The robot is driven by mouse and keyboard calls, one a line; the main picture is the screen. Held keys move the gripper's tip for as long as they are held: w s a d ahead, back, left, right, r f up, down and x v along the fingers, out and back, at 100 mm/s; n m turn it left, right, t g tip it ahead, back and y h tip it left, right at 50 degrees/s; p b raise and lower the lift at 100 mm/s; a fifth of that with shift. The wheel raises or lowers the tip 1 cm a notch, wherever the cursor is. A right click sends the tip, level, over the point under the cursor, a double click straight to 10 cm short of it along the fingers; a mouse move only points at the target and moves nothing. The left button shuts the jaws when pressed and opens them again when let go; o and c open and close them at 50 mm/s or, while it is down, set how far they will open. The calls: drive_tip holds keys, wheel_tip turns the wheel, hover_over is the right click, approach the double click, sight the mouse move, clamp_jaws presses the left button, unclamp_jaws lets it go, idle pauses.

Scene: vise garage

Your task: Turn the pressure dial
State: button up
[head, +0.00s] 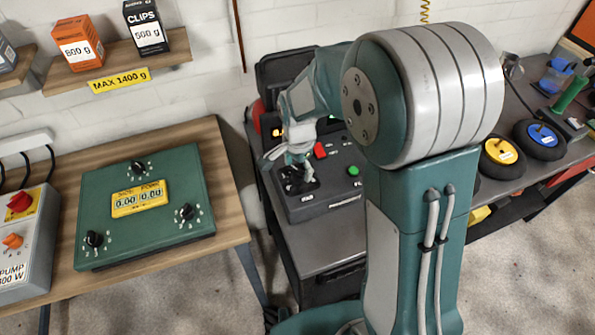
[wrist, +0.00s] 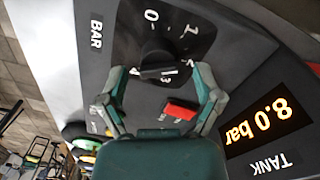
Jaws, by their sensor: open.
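The pressure dial (wrist: 155,62) is a black round knob with a raised bar on a dark plate marked with numbers such as 0, 1 and 3, beside the word BAR. It sits on a dark grey control panel (head: 335,200). My gripper (wrist: 160,72) is open above the panel, one finger on each side of the dial, with visible gaps at both sides. Whether the fingertips are level with the knob, I cannot tell. In the head view my gripper (head: 297,178) covers most of the dial.
A red switch (wrist: 182,108) lies close to the dial, between my fingers in the picture. A tank display (wrist: 262,120) reads 8.0 bar. A green button (head: 353,171) sits on the panel. A green power supply (head: 145,215) stands on the wooden table at left.

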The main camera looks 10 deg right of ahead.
sight(297, 170)
wheel_tip(297, 170, up, 10)
drive_tip(key=shift+a, duration=0.2)
idle(0.4)
drive_tip(key=s+d+r+n+t, duration=0.2)
drive_tip(key=s+d+r+n, duration=0.1)
drive_tip(key=s, duration=0.7)
drive_tip(key=s+d+r+n+t, duration=0.3)
drive_tip(key=s+r+n, duration=0.3)
drive_tip(key=s+n, duration=0.2)
drive_tip(key=shift+s+d+r+t, duration=0.15)
drive_tip(key=shift+s+d+t, duration=0.15)
drive_tip(key=shift+s+d, duration=0.5)
drive_tip(key=shift+a, duration=0.1)
